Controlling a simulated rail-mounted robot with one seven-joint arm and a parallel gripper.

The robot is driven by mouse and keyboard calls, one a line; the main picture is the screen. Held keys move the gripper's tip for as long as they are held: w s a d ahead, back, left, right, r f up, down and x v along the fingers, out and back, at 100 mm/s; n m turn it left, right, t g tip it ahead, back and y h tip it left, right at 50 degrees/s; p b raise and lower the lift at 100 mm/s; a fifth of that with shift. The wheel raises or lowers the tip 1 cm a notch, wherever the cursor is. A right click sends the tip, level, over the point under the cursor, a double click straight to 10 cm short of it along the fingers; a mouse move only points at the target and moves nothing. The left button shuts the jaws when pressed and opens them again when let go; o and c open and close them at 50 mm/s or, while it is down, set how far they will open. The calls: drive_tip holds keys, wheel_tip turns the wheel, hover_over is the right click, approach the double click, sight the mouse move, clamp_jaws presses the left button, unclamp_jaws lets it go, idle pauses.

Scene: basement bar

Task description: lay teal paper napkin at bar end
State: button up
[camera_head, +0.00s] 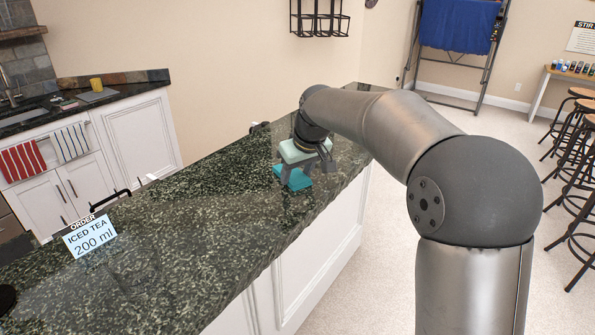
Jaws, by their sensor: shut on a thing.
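The teal paper napkin (292,181) is a small, flat, bright teal piece at the far part of the dark green granite bar top (215,205). My gripper (296,176) points down over it, with its grey fingers shut on the napkin. The napkin is at or just above the bar top; I cannot tell whether it touches the stone. The fingers and the pale mint gripper body hide part of the napkin.
An order sign (90,235) reading "ICED TEA 200 ml" stands on the bar at the near left. A dark round thing (6,298) is at the left edge. The bar top between sign and gripper is mostly clear. Several stools (575,160) stand at the right.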

drive_tip(key=shift+f, duration=0.15)
drive_tip(key=o, duration=0.9)
drive_tip(key=shift+r, duration=0.3)
drive_tip(key=v, duration=1.2)
drive_tip(key=s+d+f+m+g, duration=0.1)
drive_tip(key=s+d+f, duration=0.4)
drive_tip(key=s, duration=0.5)
drive_tip(key=s+d+f+m+g+h, duration=0.1)
drive_tip(key=s+d+f+m, duration=0.2)
drive_tip(key=s+f, duration=0.7)
drive_tip(key=s+d+f+m+g+h, duration=0.1)
drive_tip(key=s+d+f+m, duration=0.1)
drive_tip(key=s+d+f, duration=0.5)
drive_tip(key=shift+s+d+f+m, duration=0.1)
drive_tip(key=shift+s+f+m, duration=0.15)
drive_tip(key=shift+s, duration=0.9)
drive_tip(key=shift+s+f+m, duration=0.15)
drive_tip(key=shift+s+f, duration=0.15)
drive_tip(key=shift+s, duration=0.8)
